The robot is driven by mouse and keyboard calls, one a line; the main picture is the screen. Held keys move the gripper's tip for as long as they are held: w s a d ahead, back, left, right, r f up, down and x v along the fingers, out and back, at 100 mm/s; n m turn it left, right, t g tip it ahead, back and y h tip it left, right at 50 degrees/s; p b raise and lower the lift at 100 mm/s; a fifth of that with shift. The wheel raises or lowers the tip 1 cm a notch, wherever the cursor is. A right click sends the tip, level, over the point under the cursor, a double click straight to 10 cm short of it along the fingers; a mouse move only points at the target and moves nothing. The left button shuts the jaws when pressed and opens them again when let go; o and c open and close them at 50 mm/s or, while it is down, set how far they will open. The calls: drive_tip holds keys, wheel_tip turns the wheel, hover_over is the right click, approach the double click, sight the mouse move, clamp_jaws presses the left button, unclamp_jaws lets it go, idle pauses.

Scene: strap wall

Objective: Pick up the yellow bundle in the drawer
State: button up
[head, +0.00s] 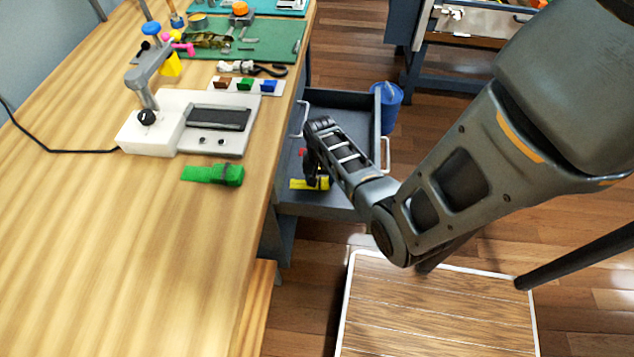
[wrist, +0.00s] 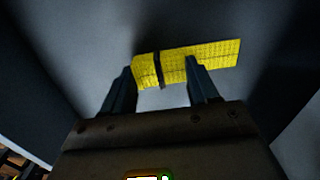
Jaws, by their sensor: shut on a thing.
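The yellow bundle (wrist: 215,55) is a flat yellow strap with a dark band around it near its left part. My gripper (wrist: 160,75) is shut on the bundle, with one finger at each side of the dark band. In the head view the bundle (head: 297,184) shows low in the open grey drawer (head: 345,99), partly hidden by my gripper (head: 312,182). I cannot tell whether the bundle touches the drawer floor.
The wooden workbench (head: 120,240) stands left of the drawer. On it are a green bundle (head: 205,174), a white and grey machine (head: 160,130) and a green mat (head: 265,40). A blue bin (head: 390,108) stands behind the drawer. The drawer walls surround my gripper.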

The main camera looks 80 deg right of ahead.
drive_tip(key=shift+c, duration=1.2)
drive_tip(key=shift+r, duration=0.1)
